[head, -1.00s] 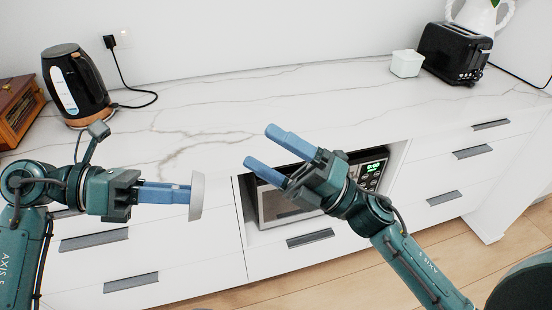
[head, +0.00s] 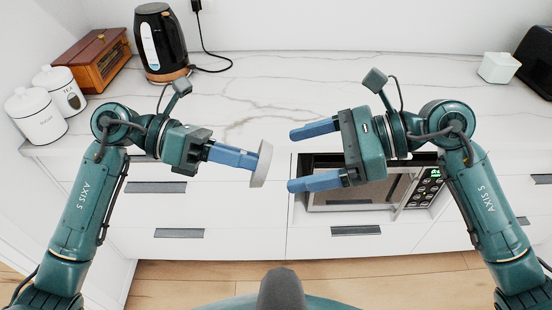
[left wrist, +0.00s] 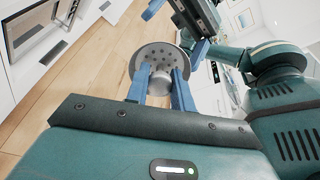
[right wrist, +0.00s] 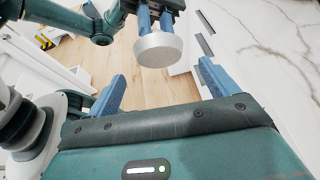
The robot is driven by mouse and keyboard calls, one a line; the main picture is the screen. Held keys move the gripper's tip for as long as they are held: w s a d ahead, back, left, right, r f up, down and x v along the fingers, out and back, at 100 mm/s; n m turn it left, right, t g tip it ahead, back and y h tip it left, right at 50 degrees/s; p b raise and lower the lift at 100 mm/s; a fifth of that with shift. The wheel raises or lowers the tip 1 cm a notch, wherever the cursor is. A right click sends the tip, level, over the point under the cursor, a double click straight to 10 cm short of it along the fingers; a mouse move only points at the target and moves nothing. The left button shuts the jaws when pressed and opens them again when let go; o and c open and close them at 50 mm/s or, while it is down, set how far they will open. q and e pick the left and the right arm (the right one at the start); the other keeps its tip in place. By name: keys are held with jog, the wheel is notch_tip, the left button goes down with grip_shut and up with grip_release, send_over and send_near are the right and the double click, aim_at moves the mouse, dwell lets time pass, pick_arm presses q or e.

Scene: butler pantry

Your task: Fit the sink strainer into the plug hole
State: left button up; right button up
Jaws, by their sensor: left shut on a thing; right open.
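The sink strainer (head: 262,164) is a light grey disc with a rim, held on edge in the air in front of the counter. My left gripper (head: 250,160) is shut on it. In the left wrist view the strainer (left wrist: 158,54) shows a perforated face and a round centre stub between the fingers. In the right wrist view the strainer (right wrist: 158,50) hangs beyond my right fingers. My right gripper (head: 313,158) is open and empty, its fingers pointing left toward the strainer with a gap between. No sink or plug hole shows in the head view.
The marble counter (head: 275,95) is mostly clear. A black kettle (head: 160,45), white canisters (head: 35,118) and a wooden box (head: 95,60) stand at its left. A white cup (head: 499,67) and a black toaster (head: 540,62) stand at its right. A microwave (head: 350,195) sits below.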

aim_at(269, 165)
jog(key=x, duration=0.6)
jog(key=shift+a, duration=0.15)
